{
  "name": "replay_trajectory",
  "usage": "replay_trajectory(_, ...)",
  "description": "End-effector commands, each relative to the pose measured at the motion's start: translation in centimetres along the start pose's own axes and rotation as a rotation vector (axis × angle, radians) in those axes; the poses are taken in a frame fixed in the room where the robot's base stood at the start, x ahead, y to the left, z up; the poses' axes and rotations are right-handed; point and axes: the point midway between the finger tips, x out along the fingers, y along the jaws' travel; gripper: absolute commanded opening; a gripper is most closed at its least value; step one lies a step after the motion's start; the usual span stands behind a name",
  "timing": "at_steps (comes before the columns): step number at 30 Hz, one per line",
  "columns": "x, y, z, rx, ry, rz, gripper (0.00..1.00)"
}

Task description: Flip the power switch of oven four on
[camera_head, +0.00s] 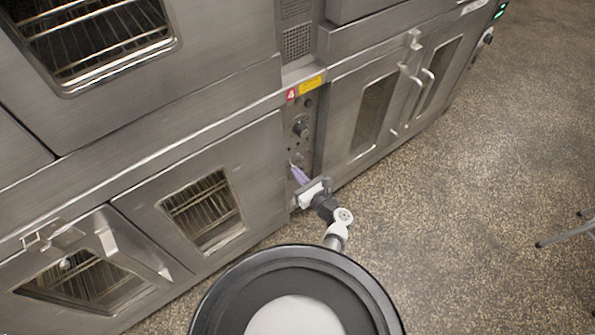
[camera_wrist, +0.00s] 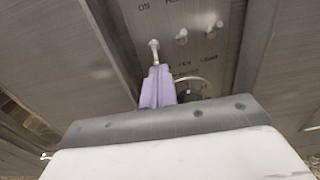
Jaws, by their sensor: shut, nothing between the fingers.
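Oven four's control panel (camera_head: 302,130) is a narrow upright strip between the oven fronts, with a red "4" label (camera_head: 291,94) at its top. In the wrist view, a metal toggle switch (camera_wrist: 153,48) stands below the letters "ON". Two more toggles (camera_wrist: 182,37) sit to its right. My gripper (camera_wrist: 158,72) is shut and empty, its purple fingers just below the left toggle. The fingertips look at or very near its lower end; I cannot tell whether they touch. In the head view, my gripper (camera_head: 296,169) is at the lower part of the panel.
Oven doors with windows (camera_head: 202,209) flank the panel on the left, and doors with upright handles (camera_head: 428,84) on the right. A dark knob (camera_head: 300,129) sits higher on the panel.

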Motion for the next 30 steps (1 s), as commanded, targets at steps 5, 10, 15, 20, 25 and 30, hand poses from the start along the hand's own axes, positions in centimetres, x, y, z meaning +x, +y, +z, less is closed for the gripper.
replay_trajectory(5,-0.1,0.0,0.8,-0.002,0.050,0.000,0.00)
replay_trajectory(10,-0.3,0.0,1.3,0.001,0.094,0.000,0.00)
replay_trajectory(15,-0.6,-0.1,1.9,0.000,0.092,-0.001,0.00)
replay_trajectory(20,-0.7,0.0,1.9,0.000,0.092,0.000,0.00)
replay_trajectory(25,-0.7,0.0,1.9,0.000,0.092,0.000,0.00)
replay_trajectory(30,-0.7,-0.1,2.4,0.000,0.092,0.000,0.00)
